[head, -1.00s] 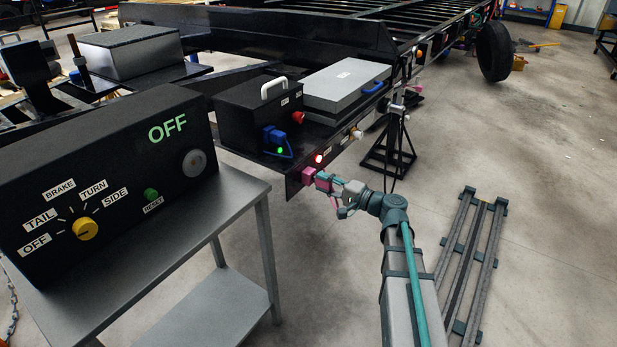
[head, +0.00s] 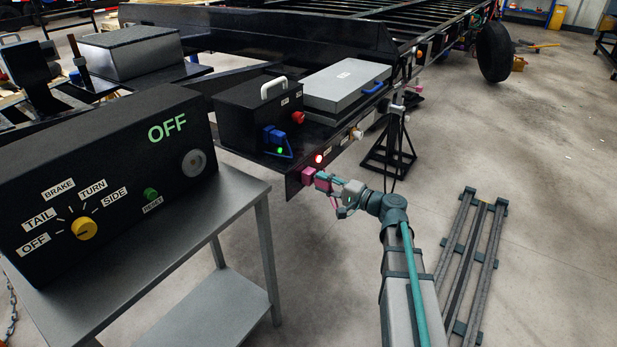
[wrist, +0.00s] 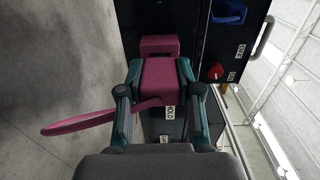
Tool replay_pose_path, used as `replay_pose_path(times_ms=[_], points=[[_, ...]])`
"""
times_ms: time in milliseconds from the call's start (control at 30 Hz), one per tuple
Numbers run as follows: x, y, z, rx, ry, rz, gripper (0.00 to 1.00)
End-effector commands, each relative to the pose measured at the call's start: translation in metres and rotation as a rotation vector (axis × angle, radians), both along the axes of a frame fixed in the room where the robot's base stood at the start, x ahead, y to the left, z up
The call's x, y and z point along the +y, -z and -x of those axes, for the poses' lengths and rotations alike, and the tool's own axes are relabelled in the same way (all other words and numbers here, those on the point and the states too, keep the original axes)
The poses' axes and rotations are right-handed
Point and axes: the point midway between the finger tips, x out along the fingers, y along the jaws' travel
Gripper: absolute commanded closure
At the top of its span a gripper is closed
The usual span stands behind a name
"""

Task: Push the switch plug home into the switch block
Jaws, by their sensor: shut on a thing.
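The switch plug (wrist: 160,80) is a pink block with a pink cable looping out to the left in the wrist view. My gripper (wrist: 158,78) is shut on it, one teal finger on each side. The switch block (wrist: 158,44) is also pink and sits straight ahead of the plug on the dark frame. In the head view the switch block (head: 308,175) is at the frame's lower edge, with the plug (head: 322,183) just right of it in my gripper. Plug and block look very close; I cannot tell how far the plug is in.
A red lamp (head: 319,159) glows just above the block. A black box (head: 262,112) with a blue connector (head: 275,137) and a red knob stands on the frame. A control panel (head: 110,180) reading OFF sits on a metal table at left. Floor at right holds a rack (head: 474,265).

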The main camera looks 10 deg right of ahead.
Motion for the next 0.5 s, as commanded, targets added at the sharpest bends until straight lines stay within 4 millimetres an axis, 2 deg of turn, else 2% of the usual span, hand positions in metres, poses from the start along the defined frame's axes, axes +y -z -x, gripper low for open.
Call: replay_pose_path(times_ms=[500], points=[[0.0051, 0.0, -0.0051, 0.0, 0.001, 0.0, 1.0]])
